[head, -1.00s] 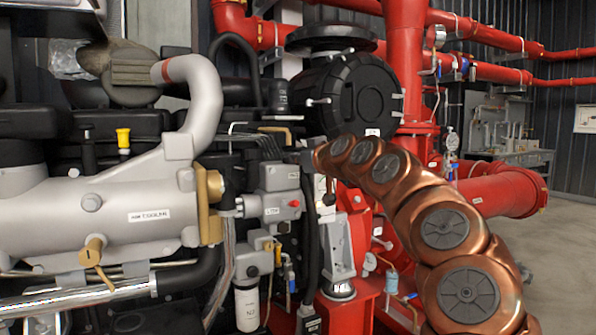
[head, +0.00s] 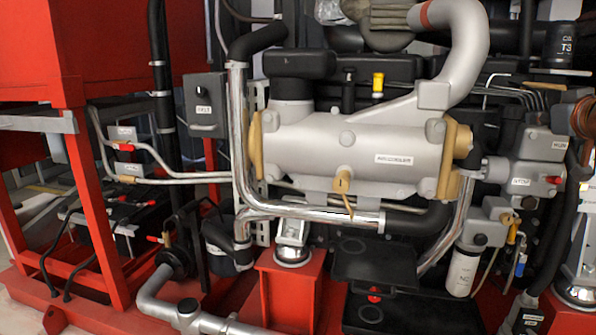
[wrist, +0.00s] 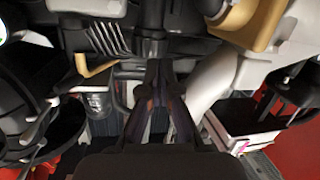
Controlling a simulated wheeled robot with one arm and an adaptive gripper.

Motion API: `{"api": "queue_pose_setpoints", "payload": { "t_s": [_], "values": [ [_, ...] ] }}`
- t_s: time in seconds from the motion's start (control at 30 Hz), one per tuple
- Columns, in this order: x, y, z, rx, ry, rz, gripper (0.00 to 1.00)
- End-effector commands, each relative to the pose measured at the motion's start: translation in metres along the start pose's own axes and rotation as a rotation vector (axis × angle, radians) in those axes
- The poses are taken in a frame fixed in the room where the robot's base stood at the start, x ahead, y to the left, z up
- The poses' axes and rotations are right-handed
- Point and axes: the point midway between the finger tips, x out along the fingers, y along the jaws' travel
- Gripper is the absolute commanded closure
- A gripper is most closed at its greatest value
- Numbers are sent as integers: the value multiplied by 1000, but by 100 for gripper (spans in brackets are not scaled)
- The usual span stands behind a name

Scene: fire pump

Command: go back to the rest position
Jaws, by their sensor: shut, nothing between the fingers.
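My gripper (wrist: 158,85) shows in the wrist view at the lower middle, its dark fingers reaching up the picture. It is shut and empty. Machine parts lie close around it: a tan flange (wrist: 240,22) at upper right, a pale pipe (wrist: 215,75) to its right and several thin metal lines (wrist: 100,40) at upper left. I cannot tell whether the fingers touch anything.
In the head view the engine's grey cooler (head: 340,145) fills the middle. A white filter (head: 462,270) hangs below it at the right. A red frame (head: 90,150) stands at the left, with a grey switch box (head: 205,105) beside it. A yellow cap (head: 378,83) stands above the cooler.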

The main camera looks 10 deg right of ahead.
Motion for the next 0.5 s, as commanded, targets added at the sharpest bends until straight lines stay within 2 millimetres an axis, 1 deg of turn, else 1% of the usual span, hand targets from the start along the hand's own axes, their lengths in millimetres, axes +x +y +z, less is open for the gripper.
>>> {"api": "queue_pose_setpoints", "payload": {
  "t_s": [0.03,0.07,0.1,0.17,0.2,0.27,0.3,0.37,0.4,0.5],
  "values": [
    [0,-29,-18,-9,-29,-54,100],
    [0,-48,-22,-12,-50,-87,100],
    [-1,-72,-27,-16,-77,-129,100],
    [-5,-109,-32,-21,-124,-190,100],
    [-8,-133,-32,-26,-163,-231,100],
    [-15,-168,-30,-34,-223,-287,100],
    [-21,-190,-28,-38,-265,-320,100],
    [-32,-219,-24,-45,-326,-364,100],
    [-41,-238,-19,-53,-374,-392,100],
    [-66,-277,-5,-66,-491,-446,100]
  ]
}}
